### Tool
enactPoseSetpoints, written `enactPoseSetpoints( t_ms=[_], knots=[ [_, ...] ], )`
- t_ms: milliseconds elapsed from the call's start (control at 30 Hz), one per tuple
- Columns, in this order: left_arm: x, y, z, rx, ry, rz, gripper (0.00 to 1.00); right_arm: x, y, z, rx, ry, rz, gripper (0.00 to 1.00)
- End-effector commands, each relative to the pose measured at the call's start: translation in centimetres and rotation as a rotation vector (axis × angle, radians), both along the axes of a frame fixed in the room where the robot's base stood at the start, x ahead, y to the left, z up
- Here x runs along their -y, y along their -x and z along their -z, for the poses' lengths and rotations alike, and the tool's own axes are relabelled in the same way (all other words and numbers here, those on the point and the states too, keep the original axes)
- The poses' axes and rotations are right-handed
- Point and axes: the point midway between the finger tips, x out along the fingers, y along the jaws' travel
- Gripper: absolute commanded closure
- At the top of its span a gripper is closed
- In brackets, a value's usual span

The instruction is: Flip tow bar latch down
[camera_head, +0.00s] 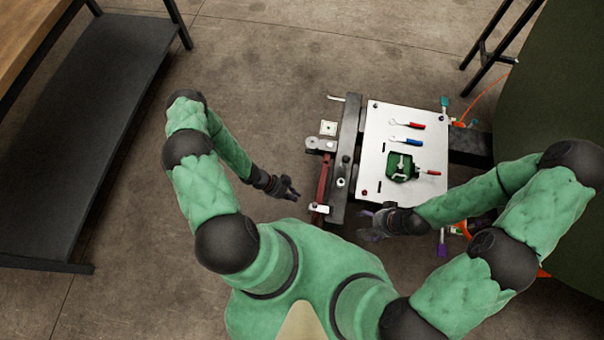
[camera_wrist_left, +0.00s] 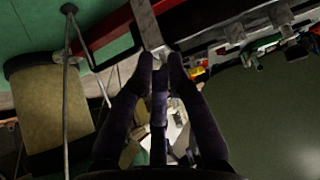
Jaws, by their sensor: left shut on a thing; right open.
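The tow bar shows as a dark red bar (camera_head: 323,183) beside a dark grey beam, with pale metal fittings at its ends. My left gripper (camera_head: 294,194) is just left of the red bar. In the left wrist view its dark fingers (camera_wrist_left: 160,62) close together at the lower end of a pale metal strip (camera_wrist_left: 147,24), which looks like the latch; the fingers hide the strip's end. The red bar (camera_wrist_left: 108,27) passes behind the strip there. My right gripper (camera_head: 370,228) is open and empty near the white panel's lower left corner.
A white panel (camera_head: 376,120) right of the beam carries red and blue handled tools (camera_head: 406,125) and a green device (camera_head: 400,166). A dark green curved body (camera_head: 560,90) stands at right. A dark shelf (camera_head: 90,110) stands at left, with clear floor between.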

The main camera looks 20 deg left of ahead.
Motion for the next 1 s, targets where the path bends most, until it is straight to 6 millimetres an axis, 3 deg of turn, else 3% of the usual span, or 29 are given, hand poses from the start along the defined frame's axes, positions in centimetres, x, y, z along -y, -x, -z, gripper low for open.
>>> enactPoseSetpoints(
  t_ms=[200, 400, 1000],
  knots=[
    [-2.8, 0.6, -3.0, 0.001, -0.002, -0.001, 1.0, 0.0, 0.0, 0.0, 0.0, 0.0, 0.0, 0.21],
    [-4.0, 1.0, -4.4, 0.0, 0.0, -0.001, 1.0, 0.0, 0.0, 0.0, 0.0, 0.0, 0.0, 0.21],
    [-4.2, 1.0, -4.7, -0.001, 0.0, 0.0, 1.0, 0.0, 0.0, 0.0, 0.0, 0.0, 0.0, 0.21]
  ],
)
